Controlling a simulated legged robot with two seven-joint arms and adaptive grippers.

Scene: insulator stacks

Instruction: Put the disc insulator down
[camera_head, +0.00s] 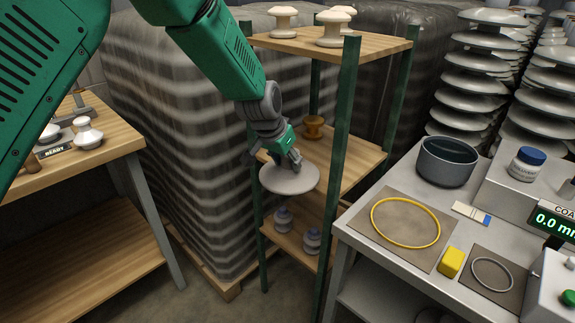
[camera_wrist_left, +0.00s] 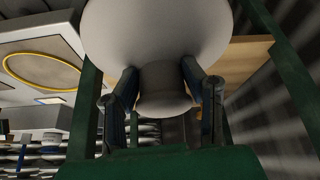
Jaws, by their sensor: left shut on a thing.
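A pale disc insulator (camera_head: 289,179) hangs below my left gripper (camera_head: 290,161) in the head view, its broad disc facing down. In the left wrist view the disc insulator (camera_wrist_left: 155,28) fills the top middle. The two fingers of the left gripper (camera_wrist_left: 165,95) press on its cap from both sides, shut on it. The insulator is at the left part of a green-posted shelf rack (camera_head: 347,115), about level with its middle wooden shelf (camera_head: 355,160). I cannot tell whether it touches that shelf. My right gripper is not in view.
The top shelf holds several white insulators (camera_head: 283,18); a brown one (camera_head: 314,127) is on the middle shelf and blue-grey ones (camera_head: 312,240) are below. A grey table (camera_head: 370,240) with a yellow ring (camera_head: 405,200) and pot (camera_head: 446,165) is right. A wooden bench (camera_head: 60,165) is left.

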